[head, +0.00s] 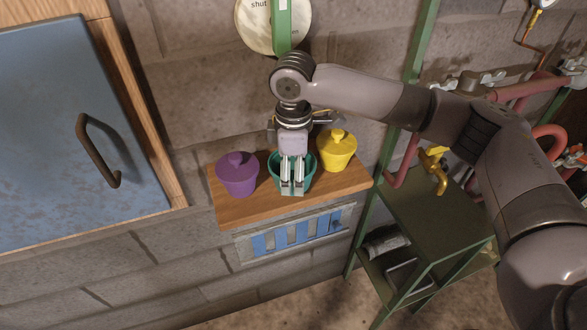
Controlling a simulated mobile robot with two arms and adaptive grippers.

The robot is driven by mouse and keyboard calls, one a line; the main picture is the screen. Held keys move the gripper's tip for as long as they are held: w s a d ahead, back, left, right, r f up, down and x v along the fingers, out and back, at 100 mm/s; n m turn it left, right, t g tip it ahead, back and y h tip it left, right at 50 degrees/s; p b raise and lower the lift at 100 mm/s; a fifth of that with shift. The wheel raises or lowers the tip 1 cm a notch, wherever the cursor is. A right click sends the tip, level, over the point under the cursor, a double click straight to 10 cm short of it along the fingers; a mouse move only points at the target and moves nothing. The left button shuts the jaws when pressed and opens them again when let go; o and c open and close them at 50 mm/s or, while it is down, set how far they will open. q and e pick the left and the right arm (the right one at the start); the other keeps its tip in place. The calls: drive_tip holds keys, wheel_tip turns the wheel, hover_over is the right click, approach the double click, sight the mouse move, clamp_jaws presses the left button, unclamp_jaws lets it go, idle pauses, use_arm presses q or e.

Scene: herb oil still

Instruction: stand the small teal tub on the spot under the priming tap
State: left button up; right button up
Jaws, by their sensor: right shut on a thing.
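The small teal tub (275,181) stands on a wooden wall shelf, between a purple tub and a yellow tub. My right gripper (292,186) points down at it from above and is shut on it; the fingers hide part of its front and middle. A brass tap (437,178), which looks like the priming tap, sticks out over the green metal stand at the right. The spot under it is not clearly marked in this view. My left gripper is not in view.
The lidded purple tub (238,178) and lidded yellow tub (337,153) stand close on both sides on the wooden shelf (228,212). A green stand (403,215) has a bare upper top. Pink pipes (540,88) run at right. A blue cabinet door (60,150) is at left.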

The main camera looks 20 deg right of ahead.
drive_tip(key=o, duration=1.2)
drive_tip(key=shift+o, duration=0.2)
